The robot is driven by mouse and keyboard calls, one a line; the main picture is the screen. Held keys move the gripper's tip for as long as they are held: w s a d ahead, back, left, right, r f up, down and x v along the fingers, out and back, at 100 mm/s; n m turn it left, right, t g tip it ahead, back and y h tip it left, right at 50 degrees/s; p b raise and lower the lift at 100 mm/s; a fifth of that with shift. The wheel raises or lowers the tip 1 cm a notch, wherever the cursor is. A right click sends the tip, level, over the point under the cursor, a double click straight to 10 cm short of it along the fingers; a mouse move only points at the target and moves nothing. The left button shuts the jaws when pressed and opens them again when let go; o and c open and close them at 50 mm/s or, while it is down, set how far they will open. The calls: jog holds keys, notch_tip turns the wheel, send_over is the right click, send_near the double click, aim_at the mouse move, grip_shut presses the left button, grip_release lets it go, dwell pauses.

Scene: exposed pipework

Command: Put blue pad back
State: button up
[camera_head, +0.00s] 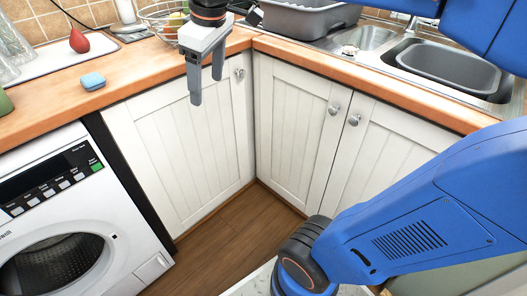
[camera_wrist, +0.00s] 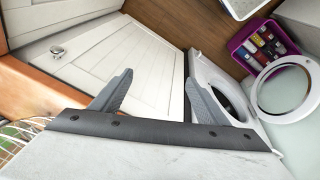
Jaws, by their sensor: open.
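The blue pad (camera_head: 93,81) is a small light-blue block lying on the wooden countertop (camera_head: 50,98) above the washing machine, at the left of the head view. I cannot make it out in the wrist view. My gripper (camera_head: 206,88) hangs in front of the corner cabinets, to the right of the pad and well apart from it. Its two grey fingers point down and are spread, with nothing between them. They also show spread and empty in the wrist view (camera_wrist: 158,82).
A red pear-shaped object (camera_head: 78,41) stands behind the pad, and a wire fruit basket (camera_head: 160,20) stands behind my gripper. A sink (camera_head: 450,68) and grey dish rack (camera_head: 305,18) are at the right. A purple crate of bottles (camera_wrist: 262,45) sits on the floor.

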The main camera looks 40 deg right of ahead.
jog(key=s+d+f+m, duration=0.3)
jog(key=s+f, duration=0.3)
jog(key=f, duration=0.2)
jog(key=s+d+f+m+t, duration=0.1)
jog(key=s+d+f+m, duration=0.2)
jog(key=s+f, duration=0.4)
jog(key=shift+s+f+m+t+h, duration=0.2)
jog(key=shift+f+m+t+h, duration=0.1)
jog(key=shift+f+m, duration=0.3)
